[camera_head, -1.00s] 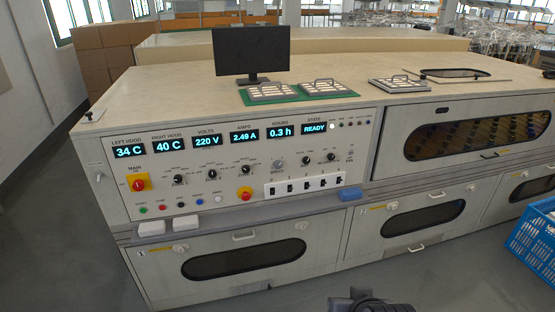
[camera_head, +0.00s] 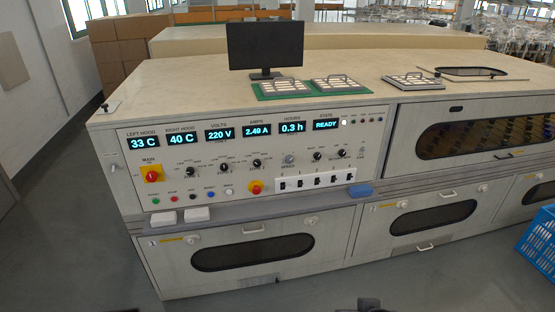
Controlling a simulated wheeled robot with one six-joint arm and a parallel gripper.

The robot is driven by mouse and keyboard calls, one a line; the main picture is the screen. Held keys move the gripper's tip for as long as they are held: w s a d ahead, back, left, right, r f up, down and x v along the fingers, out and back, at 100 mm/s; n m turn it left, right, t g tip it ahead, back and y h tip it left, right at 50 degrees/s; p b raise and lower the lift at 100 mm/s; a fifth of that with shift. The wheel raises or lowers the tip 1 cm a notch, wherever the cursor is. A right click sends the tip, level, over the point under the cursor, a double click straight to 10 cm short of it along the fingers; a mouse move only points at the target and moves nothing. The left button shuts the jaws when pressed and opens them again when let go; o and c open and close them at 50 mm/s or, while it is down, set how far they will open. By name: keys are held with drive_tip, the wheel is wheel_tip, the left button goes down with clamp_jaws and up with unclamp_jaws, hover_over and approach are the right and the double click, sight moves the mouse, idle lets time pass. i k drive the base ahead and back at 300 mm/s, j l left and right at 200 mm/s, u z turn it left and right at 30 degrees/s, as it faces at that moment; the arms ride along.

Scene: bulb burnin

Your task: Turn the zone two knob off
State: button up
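The control panel (camera_head: 330,190) fills the upper left front of the long beige machine. A row of black knobs runs across it: a left knob (camera_head: 190,172), a middle knob (camera_head: 224,168) and a right knob (camera_head: 257,163). Two more black knobs (camera_head: 317,156) and (camera_head: 342,153) sit farther right, past a grey speed knob (camera_head: 290,160). Their labels are too small to read surely, so I cannot tell which is zone two, nor its exact setting. Only a dark bit, probably of my arm, shows at the bottom edge; my gripper's fingers are not in view.
A ledge below carries two white boxes (camera_head: 197,214) and a blue block (camera_head: 361,190). A blue crate (camera_head: 540,240) stands at right; front-left floor is clear.

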sight(224, 168)
drive_tip(key=i+u, duration=0.25)
drive_tip(key=i, duration=0.35)
drive_tip(key=i+l+u, duration=0.1)
drive_tip(key=i+u, duration=0.15)
drive_tip(key=i, duration=0.4)
